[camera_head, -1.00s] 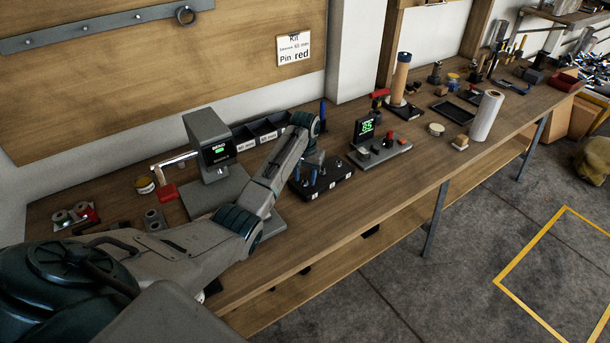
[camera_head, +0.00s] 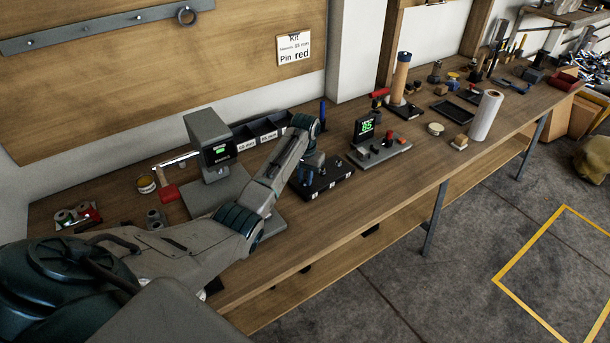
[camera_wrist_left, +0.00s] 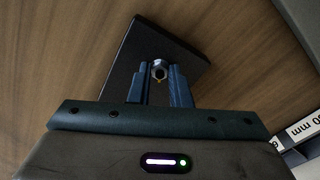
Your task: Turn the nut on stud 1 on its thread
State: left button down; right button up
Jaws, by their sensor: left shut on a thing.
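The dark stud base (camera_head: 338,178) sits on the bench in the head view, with small white labels along its front edge. In the left wrist view the base (camera_wrist_left: 127,66) lies slanted below my gripper. My left gripper (camera_head: 311,172) points down over the left part of the base. In the left wrist view its two blue fingers (camera_wrist_left: 160,80) are shut on a shiny metal nut (camera_wrist_left: 159,68) at their tips. The stud's thread is mostly hidden by the nut and fingers. I cannot read which number this stud has. My right gripper is not in view.
A grey press-like device (camera_head: 208,135) with a red-tipped lever stands left of my arm. Labelled bins (camera_head: 262,130) are behind the base. A device with a green display (camera_head: 367,128) stands to the right. The bench front (camera_head: 350,215) is clear.

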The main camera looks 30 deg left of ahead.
aim_at(305, 181)
pick_arm(q)
jog(key=m+p, duration=0.2)
jog(key=shift+r+m, duration=0.2)
jog(key=shift+m, duration=0.2)
jog(key=shift+f+m+p, duration=0.1)
jog(key=shift+m+p, duration=0.75)
jog(key=shift+m, duration=0.45)
jog(key=shift+w, duration=0.1)
jog(key=c, duration=1.3)
grip_release()
jog(key=shift+f, duration=0.1)
jog(key=shift+c, duration=0.2)
notch_tip(305, 181, up, 11)
jog(key=b, duration=0.2)
jog(key=shift+f, duration=0.1)
